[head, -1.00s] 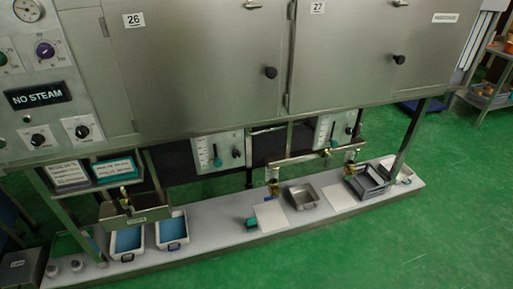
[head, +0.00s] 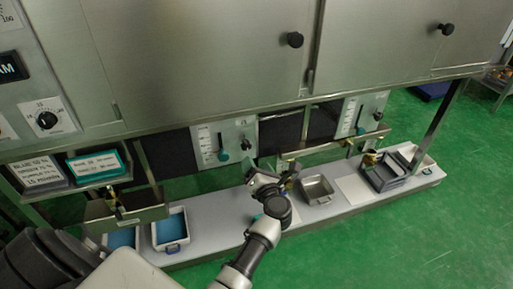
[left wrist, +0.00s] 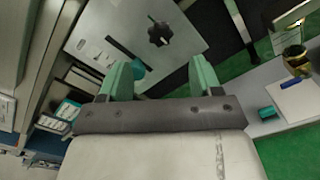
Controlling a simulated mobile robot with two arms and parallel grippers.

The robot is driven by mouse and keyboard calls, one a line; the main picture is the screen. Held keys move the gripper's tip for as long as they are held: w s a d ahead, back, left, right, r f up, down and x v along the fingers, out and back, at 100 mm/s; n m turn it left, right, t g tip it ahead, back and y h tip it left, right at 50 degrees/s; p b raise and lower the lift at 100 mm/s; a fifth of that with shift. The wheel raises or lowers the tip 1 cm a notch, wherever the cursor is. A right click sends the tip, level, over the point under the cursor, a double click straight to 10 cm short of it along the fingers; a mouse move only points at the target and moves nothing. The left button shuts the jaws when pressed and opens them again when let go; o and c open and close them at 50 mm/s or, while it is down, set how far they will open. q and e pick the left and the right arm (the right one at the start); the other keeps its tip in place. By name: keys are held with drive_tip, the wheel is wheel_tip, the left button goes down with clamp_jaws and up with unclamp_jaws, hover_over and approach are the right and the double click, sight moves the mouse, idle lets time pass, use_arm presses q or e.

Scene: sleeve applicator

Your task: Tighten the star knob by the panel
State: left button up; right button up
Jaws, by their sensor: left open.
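A dark star knob (left wrist: 160,34) sits on a pale metal panel (left wrist: 196,52) in the left wrist view. In the head view the panel (head: 203,138) hangs under the cabinet, and a small knob on its right side (head: 246,144) looks like the same one. My left gripper (left wrist: 160,78) is open, its two green fingers apart with nothing between them. The star knob is ahead of the fingers, apart from them. In the head view my left gripper (head: 264,178) is below and right of the panel. My right gripper is not in view.
A teal part (left wrist: 138,70) shows beside the left finger. Below the cabinet is a pale shelf (head: 210,212) with a metal tray (head: 317,189), a grey rack (head: 384,176) and a white tub (head: 170,228). A second panel (head: 358,115) is at right. Green floor is clear in front.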

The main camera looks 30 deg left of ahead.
sight(247, 146)
use_arm(q)
drive_tip(key=x, duration=0.8)
drive_tip(key=shift+w+a, duration=0.25)
drive_tip(key=shift+a, duration=0.05)
drive_tip(key=c, duration=0.9)
